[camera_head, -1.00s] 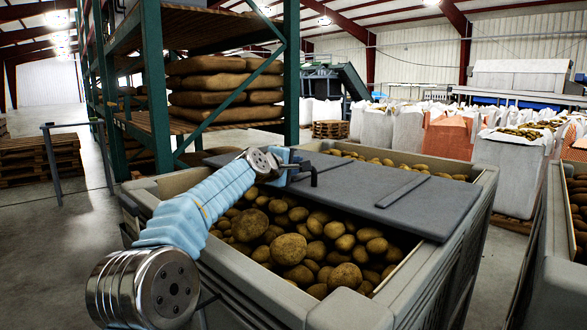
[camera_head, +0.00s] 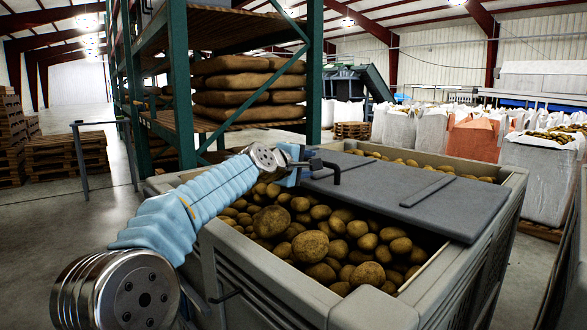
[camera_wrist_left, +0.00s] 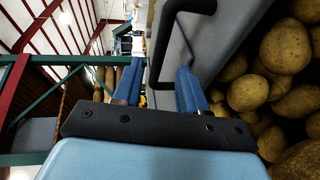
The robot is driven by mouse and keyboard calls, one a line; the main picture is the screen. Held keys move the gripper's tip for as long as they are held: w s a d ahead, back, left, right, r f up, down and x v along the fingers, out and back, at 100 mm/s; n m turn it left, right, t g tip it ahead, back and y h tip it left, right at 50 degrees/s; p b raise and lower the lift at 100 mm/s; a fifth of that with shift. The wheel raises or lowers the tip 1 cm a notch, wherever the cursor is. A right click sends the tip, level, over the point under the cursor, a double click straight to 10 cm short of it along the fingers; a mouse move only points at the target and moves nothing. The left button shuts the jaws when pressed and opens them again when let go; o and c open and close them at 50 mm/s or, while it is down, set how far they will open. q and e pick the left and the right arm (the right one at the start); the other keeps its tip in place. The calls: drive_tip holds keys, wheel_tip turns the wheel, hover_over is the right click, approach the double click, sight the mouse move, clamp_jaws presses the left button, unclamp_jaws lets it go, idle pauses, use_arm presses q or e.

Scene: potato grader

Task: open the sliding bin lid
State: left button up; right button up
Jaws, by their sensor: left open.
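The grey sliding lid (camera_head: 385,188) lies flat across the middle of the potato bin (camera_head: 515,190). Potatoes show on its near side and along its far side. A dark bent handle (camera_head: 333,171) stands at the lid's left end. My left gripper (camera_head: 303,164) is open beside this handle, at the bin's left side. In the left wrist view, its blue fingers (camera_wrist_left: 160,72) are spread, and the black handle (camera_wrist_left: 163,38) appears between them. I cannot tell whether either finger touches it. The lid (camera_wrist_left: 232,30) also shows there. My right gripper is not in view.
Potatoes (camera_head: 312,243) fill the bin near the rim. A green rack (camera_head: 177,90) with stacked sacks stands behind at left. A metal rail (camera_head: 82,160) and pallets (camera_head: 67,156) stand further left. White bulk bags (camera_head: 540,180) stand behind at right.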

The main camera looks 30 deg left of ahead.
use_arm(q)
drive_tip(key=s+r, duration=0.1)
drive_tip(key=s, duration=0.6)
drive_tip(key=shift+s+r, duration=0.25)
drive_tip(key=shift+s, duration=0.05)
